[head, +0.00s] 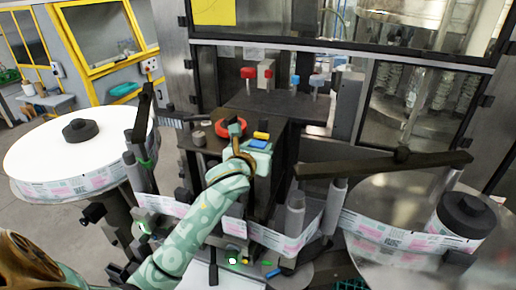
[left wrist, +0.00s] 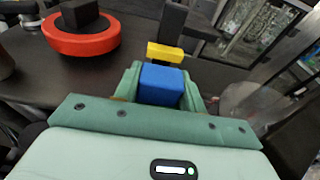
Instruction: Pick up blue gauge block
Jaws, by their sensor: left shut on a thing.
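The blue gauge block (left wrist: 161,85) sits between the two green fingers of my left gripper (left wrist: 160,88) in the left wrist view. The gripper is shut on it. In the head view the block (head: 259,143) shows as a small blue patch at my left gripper (head: 257,147), over the dark machine top. A yellow block (left wrist: 170,53) lies just beyond the blue one; it also shows in the head view (head: 261,135). I cannot tell whether the blue block touches the surface. My right gripper is not in view.
A red disc with a black knob (left wrist: 82,36) stands left of the gripper on the dark machine top (left wrist: 50,75). Red and blue valve-like knobs (head: 249,73) stand behind. Label reels flank the machine, the white-topped one (head: 40,150) at left. A dark bar (head: 385,165) extends at right.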

